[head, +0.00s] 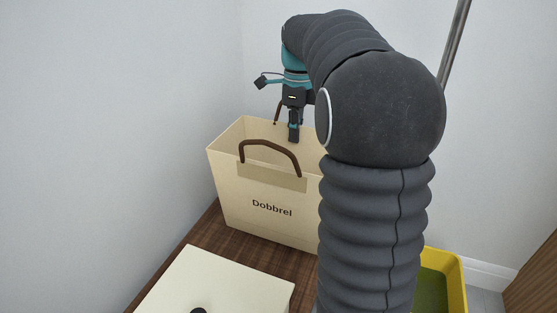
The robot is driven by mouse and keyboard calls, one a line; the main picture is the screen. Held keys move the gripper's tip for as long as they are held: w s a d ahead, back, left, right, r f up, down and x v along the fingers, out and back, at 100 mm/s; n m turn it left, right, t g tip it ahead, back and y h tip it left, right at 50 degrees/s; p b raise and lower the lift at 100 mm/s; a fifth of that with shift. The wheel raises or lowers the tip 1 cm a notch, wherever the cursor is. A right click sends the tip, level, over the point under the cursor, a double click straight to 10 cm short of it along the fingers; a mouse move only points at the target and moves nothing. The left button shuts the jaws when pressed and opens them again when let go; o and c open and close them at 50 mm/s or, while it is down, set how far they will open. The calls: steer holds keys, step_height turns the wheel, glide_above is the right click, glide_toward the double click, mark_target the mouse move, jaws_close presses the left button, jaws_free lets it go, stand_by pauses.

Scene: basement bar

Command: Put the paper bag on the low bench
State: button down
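The cream paper bag (235,172), printed "Dobbrel", stands upright with its mouth open on a dark brown wooden surface (232,245). Its front brown handle (270,144) arches above the near rim. Part of the rear handle (278,112) shows beside my gripper. My gripper (294,138) points down at the bag's mouth, close to the far rim and rear handle. Its fingers show edge-on as one narrow dark shape, so I cannot tell whether they are apart or grip the handle. My arm hides the bag's right side. I cannot tell whether the wooden surface is the low bench.
A cream box-like object (222,283) with a dark knob sits in front of the bag on the wood. A yellow bin (456,268) stands lower right, partly behind my arm. A metal pole (457,40) rises at upper right. Pale walls close in behind and left.

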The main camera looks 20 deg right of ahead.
mark_target(280, 154)
steer(key=a+f, duration=0.1)
steer(key=w+a+f, duration=0.1)
steer(key=a, duration=0.1)
steer(key=shift+w+a+f, duration=0.15)
steer(key=shift+w+a, duration=0.05)
steer(key=shift+a, duration=0.05)
steer(key=shift+f+b, duration=0.55)
steer(key=shift+f, duration=1.6)
steer(key=c, duration=1.3)
jaws_free()
steer(key=shift+r, duration=0.1)
steer(key=r, duration=0.4)
steer(key=r+p, duration=0.1)
steer(key=r, duration=0.3)
steer(key=r+p, duration=0.1)
steer(key=r, duration=0.3)
steer(key=shift+w+d+r, duration=0.1)
steer(key=shift+w+d, duration=0.2)
